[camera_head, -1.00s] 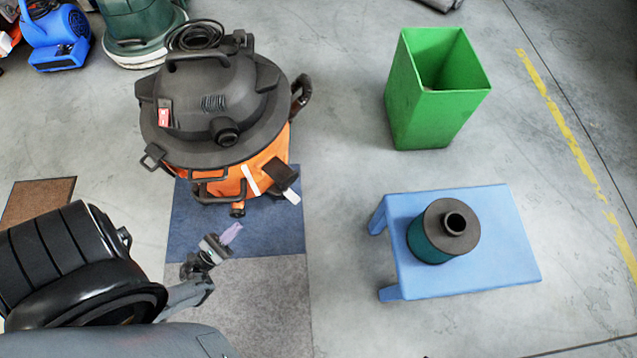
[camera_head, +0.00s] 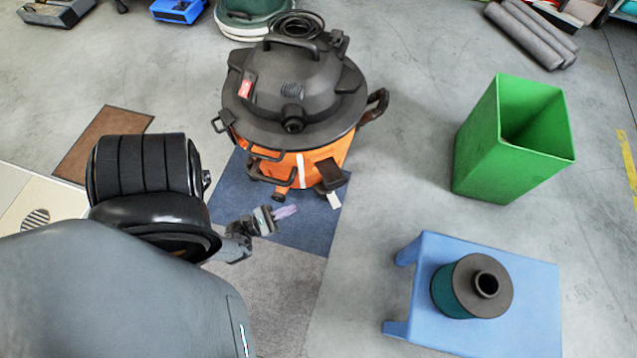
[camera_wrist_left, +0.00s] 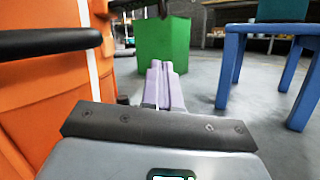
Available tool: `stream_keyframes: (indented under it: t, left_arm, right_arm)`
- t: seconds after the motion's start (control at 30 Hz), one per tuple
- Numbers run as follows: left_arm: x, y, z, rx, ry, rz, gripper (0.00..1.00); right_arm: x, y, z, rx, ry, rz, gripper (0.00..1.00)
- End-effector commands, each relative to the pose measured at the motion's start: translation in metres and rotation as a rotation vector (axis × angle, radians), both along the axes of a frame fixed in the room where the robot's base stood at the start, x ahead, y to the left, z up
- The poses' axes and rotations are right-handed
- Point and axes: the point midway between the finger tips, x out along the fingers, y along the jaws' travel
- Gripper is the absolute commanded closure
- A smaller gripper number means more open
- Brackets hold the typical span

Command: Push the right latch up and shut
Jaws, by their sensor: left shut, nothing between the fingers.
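The shop vacuum has a black lid (camera_head: 308,90) on an orange drum (camera_head: 311,165). A black loop-shaped part, apparently the right latch (camera_head: 376,108), juts out from the lid's right side. Another black loop (camera_head: 222,122) stands out on the left. My left gripper (camera_head: 286,211) is shut and empty, its lilac fingers pointing right, low in front of the drum. In the left wrist view the shut fingers (camera_wrist_left: 163,88) are just right of the orange drum (camera_wrist_left: 60,108), with a black bar (camera_wrist_left: 50,43) crossing at upper left. The right latch cannot be made out there. My right gripper is not in view.
A blue stool (camera_head: 535,290) bearing a dark cylindrical filter (camera_head: 470,286) stands at lower right. A green bin (camera_head: 480,150) stands behind it. Floor between vacuum and stool is clear. A black bracket with a white tag (camera_head: 331,178) projects from the drum's front right.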

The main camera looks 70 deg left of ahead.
Motion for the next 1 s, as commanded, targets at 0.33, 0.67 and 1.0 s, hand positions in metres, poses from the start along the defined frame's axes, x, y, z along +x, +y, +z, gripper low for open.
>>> stream_keyframes:
  t: [0.33, 0.67, 1.0]
  left_arm:
    - [0.060, 0.002, 0.019, 0.000, -0.004, -0.004, 1.00]
    - [0.093, 0.001, 0.042, -0.002, -0.001, -0.002, 1.00]
    - [0.103, -0.002, 0.059, -0.001, -0.001, 0.000, 1.00]
  right_arm:
    - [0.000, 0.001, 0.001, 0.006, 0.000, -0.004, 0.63]
    - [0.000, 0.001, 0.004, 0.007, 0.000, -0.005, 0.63]
    - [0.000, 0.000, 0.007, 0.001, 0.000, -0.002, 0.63]
